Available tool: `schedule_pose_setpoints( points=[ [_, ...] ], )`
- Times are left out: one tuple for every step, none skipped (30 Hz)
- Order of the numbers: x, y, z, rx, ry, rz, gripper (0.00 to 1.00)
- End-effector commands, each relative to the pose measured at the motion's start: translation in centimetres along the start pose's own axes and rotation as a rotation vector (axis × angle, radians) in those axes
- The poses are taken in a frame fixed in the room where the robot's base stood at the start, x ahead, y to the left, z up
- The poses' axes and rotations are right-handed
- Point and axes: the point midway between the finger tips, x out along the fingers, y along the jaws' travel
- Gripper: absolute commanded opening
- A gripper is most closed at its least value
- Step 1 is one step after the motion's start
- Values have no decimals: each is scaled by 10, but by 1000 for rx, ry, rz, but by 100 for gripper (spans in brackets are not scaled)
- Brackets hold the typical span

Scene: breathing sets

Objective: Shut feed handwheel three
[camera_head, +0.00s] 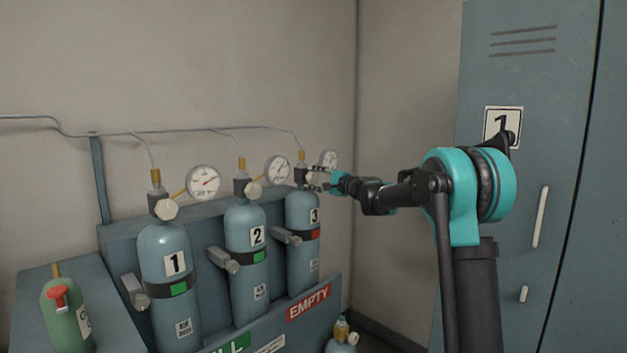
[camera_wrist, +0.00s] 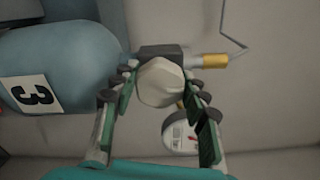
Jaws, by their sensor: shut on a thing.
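Cylinder three (camera_head: 303,250) is blue with a red band and stands at the right end of the rack. Its label 3 also shows in the wrist view on the cylinder (camera_wrist: 75,60), which lies sideways there. Its feed handwheel (camera_wrist: 160,82) is a pale, faceted knob in front of the dark valve block. My gripper (camera_head: 318,178) is at the valve of cylinder three. In the wrist view my gripper (camera_wrist: 162,92) has its fingers on both sides of the handwheel, shut on it. In the head view the fingers mostly hide this handwheel.
Cylinder one (camera_head: 170,300) and cylinder two (camera_head: 247,285) stand to the left with green bands. Gauges (camera_head: 203,182) stick out beside the valves. A thin pipe (camera_head: 200,130) runs along the wall. A locker (camera_head: 530,120) stands to the right. A green cylinder (camera_head: 65,315) is at lower left.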

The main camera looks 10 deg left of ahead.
Motion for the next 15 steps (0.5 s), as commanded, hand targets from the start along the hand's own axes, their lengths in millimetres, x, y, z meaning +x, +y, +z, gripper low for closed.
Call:
schedule_pose_setpoints(
  points=[
    [-1,1,-1,0,1,1,15],
    [-1,1,-1,0,1,1,15],
    [-1,1,-1,0,1,1,45],
    [-1,1,-1,0,1,1,49],
    [-1,1,-1,0,1,0,52],
    [-1,1,-1,0,1,0,57],
    [-1,0,-1,-1,1,0,61],
    [-1,0,-1,-1,1,0,65],
    [0,0,-1,-1,1,0,66],
    [0,0,0,-1,1,0,66],
    [0,0,0,-1,1,0,66],
    [0,0,0,-1,1,0,66],
    [0,0,0,-1,1,0,66],
    [0,0,0,-1,1,0,66],
    [0,0,0,-1,0,0,66]
  ],
)
